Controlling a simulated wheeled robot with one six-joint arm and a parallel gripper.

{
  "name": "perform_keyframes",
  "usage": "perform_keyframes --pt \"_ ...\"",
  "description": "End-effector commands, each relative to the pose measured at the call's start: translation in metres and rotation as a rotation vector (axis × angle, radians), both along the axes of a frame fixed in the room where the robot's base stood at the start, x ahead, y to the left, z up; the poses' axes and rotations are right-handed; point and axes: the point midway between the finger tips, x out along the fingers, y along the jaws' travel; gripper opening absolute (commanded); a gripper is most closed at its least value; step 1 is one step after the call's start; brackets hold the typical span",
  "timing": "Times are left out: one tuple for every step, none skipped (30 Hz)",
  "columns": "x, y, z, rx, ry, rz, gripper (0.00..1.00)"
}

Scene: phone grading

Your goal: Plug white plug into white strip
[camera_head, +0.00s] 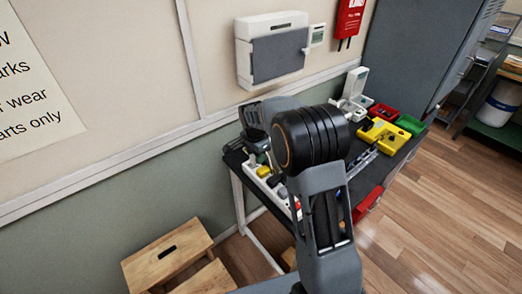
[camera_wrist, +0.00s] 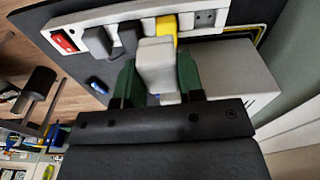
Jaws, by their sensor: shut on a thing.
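My gripper (camera_wrist: 158,85) is shut on the white plug (camera_wrist: 157,58), one green finger on each side. In the wrist view the white strip (camera_wrist: 275,8) runs across the top, with a red switch (camera_wrist: 65,40) at its left end. The strip bears two dark plugs (camera_wrist: 97,42) and a yellow plug (camera_wrist: 167,28); an empty outlet (camera_wrist: 205,18) shows right of the yellow plug. The white plug overlaps the strip's edge in the picture, just below the yellow plug; I cannot tell whether they touch. In the head view the strip (camera_head: 256,180) lies on the table's left side, partly hidden by my arm.
A pale box (camera_wrist: 235,75) stands close to the right of my gripper in the wrist view. In the head view, a yellow case (camera_head: 383,135), a red tray (camera_head: 383,112) and a green tray (camera_head: 410,124) occupy the dark table's far side. A wooden step stool (camera_head: 165,255) stands on the floor.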

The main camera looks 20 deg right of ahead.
Motion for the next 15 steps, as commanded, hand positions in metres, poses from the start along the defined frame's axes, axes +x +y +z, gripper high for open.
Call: perform_keyframes --pt "0.013 0.001 0.004 -0.008 0.001 0.002 0.01" --pt "0.021 0.001 0.001 -0.013 -0.001 0.002 0.01" --pt "0.030 0.001 -0.002 -0.018 -0.004 0.001 0.01" --pt "0.037 0.001 -0.003 -0.023 -0.006 0.000 0.01" --pt "0.044 0.001 -0.005 -0.027 -0.008 -0.001 0.01" --pt "0.053 0.000 -0.007 -0.033 -0.012 -0.004 0.01" --pt "0.058 -0.001 -0.008 -0.038 -0.014 -0.007 0.01" --pt "0.063 -0.001 -0.009 -0.041 -0.016 -0.010 0.01" --pt "0.069 -0.002 -0.009 -0.046 -0.018 -0.014 0.01" --pt "0.072 -0.002 -0.008 -0.049 -0.020 -0.017 0.01" --pt "0.075 -0.003 -0.006 -0.052 -0.021 -0.021 0.01" --pt "0.078 -0.004 -0.003 -0.056 -0.022 -0.024 0.01" --pt "0.080 -0.004 -0.001 -0.059 -0.023 -0.026 0.01" --pt "0.082 -0.004 0.000 -0.063 -0.024 -0.029 0.01" --pt "0.083 -0.005 0.001 -0.067 -0.026 -0.033 0.01"
